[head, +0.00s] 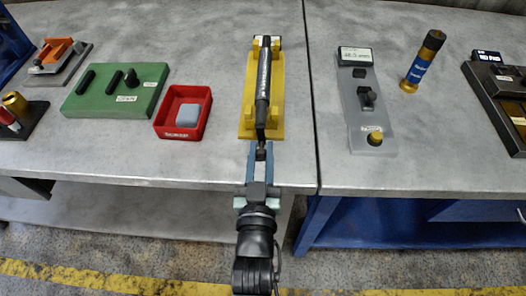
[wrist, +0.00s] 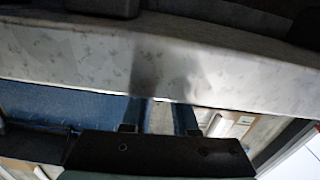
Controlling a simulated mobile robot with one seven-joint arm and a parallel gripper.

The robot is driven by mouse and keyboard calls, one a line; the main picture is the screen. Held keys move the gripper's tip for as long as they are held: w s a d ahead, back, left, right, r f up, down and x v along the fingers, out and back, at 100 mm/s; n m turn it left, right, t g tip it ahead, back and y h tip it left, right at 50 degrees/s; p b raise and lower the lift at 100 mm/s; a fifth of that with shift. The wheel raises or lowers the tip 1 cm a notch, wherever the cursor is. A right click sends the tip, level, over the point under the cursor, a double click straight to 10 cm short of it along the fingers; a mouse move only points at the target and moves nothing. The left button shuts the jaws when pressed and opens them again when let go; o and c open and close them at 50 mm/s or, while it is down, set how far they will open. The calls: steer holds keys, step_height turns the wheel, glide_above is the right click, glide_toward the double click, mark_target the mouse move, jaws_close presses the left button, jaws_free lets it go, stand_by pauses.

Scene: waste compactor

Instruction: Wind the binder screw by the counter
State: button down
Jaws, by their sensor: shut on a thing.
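A yellow fixture (head: 249,112) lies lengthwise on the grey bench, with a long black bar (head: 264,85) along its top. It seems to be the binder; a small dark box with a light top (head: 267,42) sits at its far end, and any reading there is too small to tell. My gripper (head: 260,152) is at the fixture's near end, by the bench's front edge, shut on a small dark end piece in line with the bar. My gripper's fingers partly hide that piece. The wrist view shows the bench edge (wrist: 100,62) close up, not the grip.
A red tray (head: 206,112) with a grey block and a green board (head: 118,106) lie left. Right of the bench seam are a grey plate with a display (head: 354,56), a blue-banded cylinder (head: 418,70) and a dark device (head: 502,105). The bench behind is clear.

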steer(key=shift+a, duration=0.1)
steer(key=c, duration=1)
jaws_free()
steer(key=s, duration=1.3)
steer(key=shift+w, duration=0.1)
stand_by(0.4)
